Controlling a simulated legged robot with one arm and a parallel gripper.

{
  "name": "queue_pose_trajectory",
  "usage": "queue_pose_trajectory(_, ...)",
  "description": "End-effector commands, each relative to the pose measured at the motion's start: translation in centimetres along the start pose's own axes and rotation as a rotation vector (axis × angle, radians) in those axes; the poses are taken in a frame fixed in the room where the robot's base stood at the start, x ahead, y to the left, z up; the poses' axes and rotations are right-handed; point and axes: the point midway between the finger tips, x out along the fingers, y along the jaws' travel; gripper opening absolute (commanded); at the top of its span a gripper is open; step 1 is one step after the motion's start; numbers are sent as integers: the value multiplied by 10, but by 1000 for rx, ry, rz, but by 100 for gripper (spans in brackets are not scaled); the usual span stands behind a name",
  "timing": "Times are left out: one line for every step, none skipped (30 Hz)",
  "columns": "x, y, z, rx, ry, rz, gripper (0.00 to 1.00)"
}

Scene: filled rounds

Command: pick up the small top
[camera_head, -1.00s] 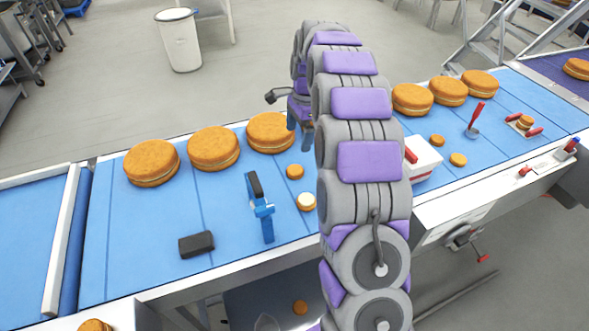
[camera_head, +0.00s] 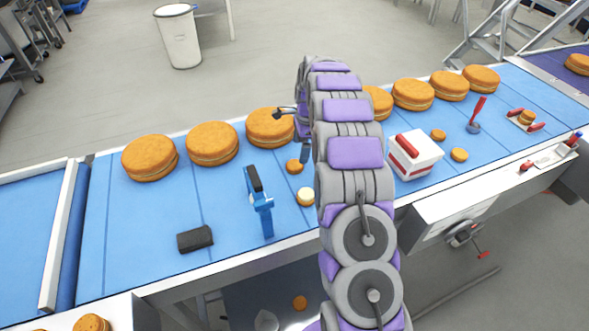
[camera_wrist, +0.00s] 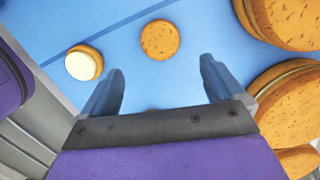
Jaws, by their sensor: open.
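The small top (camera_head: 294,166), a small plain brown round, lies on the blue belt just behind a small cream-topped round (camera_head: 306,196). In the wrist view the small top (camera_wrist: 160,40) lies flat beyond the fingertips, roughly centred between them. The cream-topped round (camera_wrist: 82,65) lies to its left there. My gripper (camera_wrist: 160,75) is open and empty, with its two grey-blue fingers apart above the belt. In the head view my gripper is mostly hidden behind my arm, close to the small top. The fingers do not appear to touch it.
Large filled rounds (camera_head: 212,144) line the belt's far side, close to my gripper's right in the wrist view (camera_wrist: 285,95). A white box (camera_head: 413,155) stands right of my arm.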

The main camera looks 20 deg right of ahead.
Motion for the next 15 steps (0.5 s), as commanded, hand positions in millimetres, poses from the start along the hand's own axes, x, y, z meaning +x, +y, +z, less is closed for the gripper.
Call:
queue_pose_trajectory(12,1,0,0,0,5,95)
queue_pose_trajectory(16,1,0,0,0,5,95)
queue_pose_trajectory(20,1,0,0,0,4,95)
queue_pose_trajectory(22,1,0,0,0,3,95)
queue_pose_trajectory(24,1,0,0,0,2,95)
queue_pose_trajectory(26,0,0,0,0,1,95)
queue_pose_trajectory(27,0,0,0,0,0,95)
queue_pose_trajectory(28,0,0,0,0,0,95)
queue_pose_trajectory(30,0,1,0,0,0,95)
queue_pose_trajectory(33,0,2,0,0,0,95)
queue_pose_trajectory(37,-1,2,0,1,0,95)
queue_pose_trajectory(42,-1,4,0,0,1,95)
queue_pose_trajectory(47,-2,5,-1,0,2,95)
queue_pose_trajectory(52,-2,6,-1,0,2,95)
queue_pose_trajectory(58,-2,8,-1,0,3,95)
